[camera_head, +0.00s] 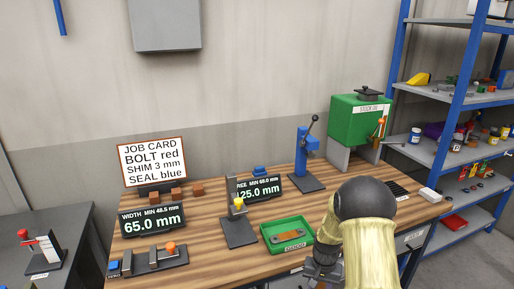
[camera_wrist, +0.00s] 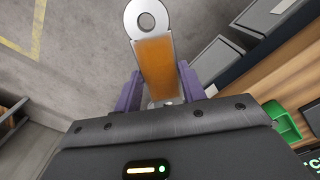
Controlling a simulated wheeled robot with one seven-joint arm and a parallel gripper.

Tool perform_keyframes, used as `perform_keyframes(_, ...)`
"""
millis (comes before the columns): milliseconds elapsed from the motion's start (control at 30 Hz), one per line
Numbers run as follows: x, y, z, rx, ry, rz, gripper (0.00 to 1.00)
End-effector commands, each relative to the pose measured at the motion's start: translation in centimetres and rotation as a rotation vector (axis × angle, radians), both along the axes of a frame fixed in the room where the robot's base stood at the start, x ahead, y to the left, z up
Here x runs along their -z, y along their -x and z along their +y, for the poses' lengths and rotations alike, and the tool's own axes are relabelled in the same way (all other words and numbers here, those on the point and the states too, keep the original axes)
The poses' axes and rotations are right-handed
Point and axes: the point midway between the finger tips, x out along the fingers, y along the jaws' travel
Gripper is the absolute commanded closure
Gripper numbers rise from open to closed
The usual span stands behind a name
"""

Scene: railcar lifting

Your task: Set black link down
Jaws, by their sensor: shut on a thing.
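My gripper (camera_wrist: 158,88) has purple fingers, shut on a link (camera_wrist: 156,60) in the wrist view. The link has a pale grey eye with a round hole at its far end and an orange middle; I see no black on it. It is held over the floor, beside the bench front. In the head view my gripper (camera_head: 322,268) is at the bench's front edge, partly hidden by my arm; the held link cannot be made out there. A brown-orange link (camera_head: 291,236) lies in a green tray (camera_head: 268,241) labelled GOOD, left of my gripper.
The wooden bench (camera_head: 200,218) carries a gauge stand (camera_head: 238,225), a blue press (camera_head: 306,165), displays reading 65.0 mm (camera_head: 152,220) and 125.0 mm (camera_head: 255,188), and a green box (camera_head: 358,118). Blue shelving (camera_head: 450,100) stands right. Grey drawers (camera_wrist: 215,62) show under the bench.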

Motion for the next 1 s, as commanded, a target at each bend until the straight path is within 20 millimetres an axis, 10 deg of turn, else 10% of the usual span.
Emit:
perform_keyframes(300,2.8,0.6,4.4,-0.341,-0.008,-0.002,0.99)
perform_keyframes(633,3.3,1.0,4.6,-0.345,-0.008,0.0,0.99)
perform_keyframes(1000,8.3,5.1,4.4,-0.342,-0.007,-0.003,0.99)
